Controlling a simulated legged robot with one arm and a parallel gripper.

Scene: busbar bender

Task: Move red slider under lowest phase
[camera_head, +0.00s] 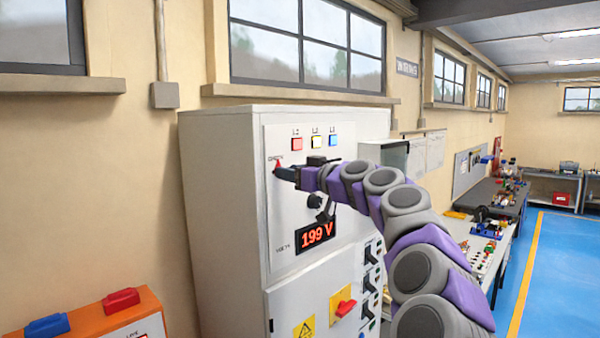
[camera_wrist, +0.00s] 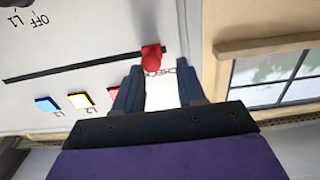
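The red slider (camera_wrist: 151,60) shows in the wrist view at the right end of a thin black track, on the white panel. It also shows as a small red tip (camera_head: 278,164) at the panel's left in the head view. My gripper (camera_wrist: 160,66) is open; its two dark fingers are spread, with the slider knob at the fingertips, nearer the left finger. I cannot tell whether they touch. In the head view my gripper (camera_head: 280,173) is at the panel's left side. Phase lamps sit on the panel: red (camera_head: 297,144), yellow (camera_head: 316,142) and blue (camera_head: 333,140).
A red display (camera_head: 316,236) reads 199 V. A red switch on a yellow plate (camera_head: 344,306) is lower on the cabinet (camera_head: 222,200). An orange box (camera_head: 144,302) stands at lower left. Benches line the right.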

